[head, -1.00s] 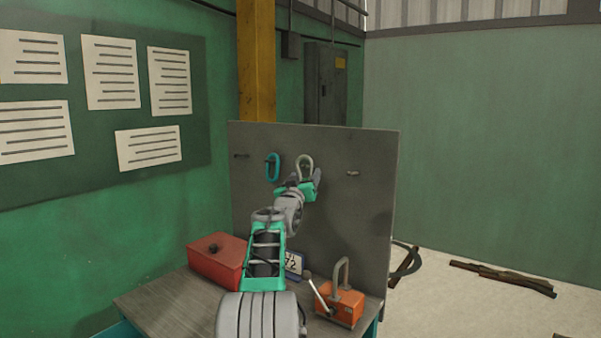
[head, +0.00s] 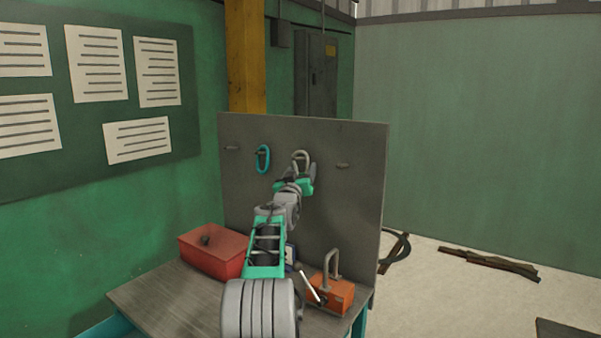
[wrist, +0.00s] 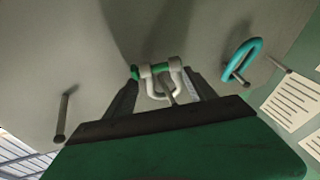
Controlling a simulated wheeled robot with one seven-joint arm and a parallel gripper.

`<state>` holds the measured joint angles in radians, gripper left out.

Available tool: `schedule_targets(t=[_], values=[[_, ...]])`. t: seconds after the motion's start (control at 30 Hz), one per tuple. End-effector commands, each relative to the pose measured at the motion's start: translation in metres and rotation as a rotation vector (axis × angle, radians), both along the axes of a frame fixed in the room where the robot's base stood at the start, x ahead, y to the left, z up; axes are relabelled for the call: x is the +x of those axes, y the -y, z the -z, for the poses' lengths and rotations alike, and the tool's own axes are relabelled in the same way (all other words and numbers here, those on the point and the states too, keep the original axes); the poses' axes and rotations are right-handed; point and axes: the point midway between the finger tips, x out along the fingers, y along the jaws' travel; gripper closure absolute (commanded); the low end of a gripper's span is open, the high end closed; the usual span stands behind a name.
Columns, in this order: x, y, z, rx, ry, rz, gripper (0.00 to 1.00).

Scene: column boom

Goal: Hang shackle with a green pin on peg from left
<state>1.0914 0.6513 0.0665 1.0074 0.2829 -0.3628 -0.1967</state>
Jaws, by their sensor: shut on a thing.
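The grey shackle (head: 301,158) is in front of the upright grey board, to the right of the teal link. In the wrist view the shackle (wrist: 178,84) shows its green pin (wrist: 135,72) between the fingers. My gripper (head: 305,178) is shut on it; its fingers (wrist: 160,84) stand on both sides. A dark peg (wrist: 166,90) shows within the shackle's loop in the wrist view; I cannot tell whether it passes through. The teal link (head: 263,158) hangs on another peg. Bare pegs stand at the far left (head: 232,148) and at the right (head: 342,165).
The grey board (head: 355,215) stands on a workbench (head: 150,298). A red box (head: 212,250) and an orange block with a handle (head: 330,290) sit on the bench below my arm. A green wall with papers is at the left.

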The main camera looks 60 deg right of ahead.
Motion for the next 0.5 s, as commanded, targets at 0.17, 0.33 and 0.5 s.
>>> schedule_targets(t=[0.17, 0.33, 0.5], values=[[-0.0002, -0.0004, -0.0019, -0.003, 0.002, 0.000, 0.89], [-0.0002, -0.0004, -0.0019, -0.003, 0.002, 0.000, 0.31], [-0.0002, -0.0003, -0.0012, -0.001, 0.000, 0.001, 0.17]])
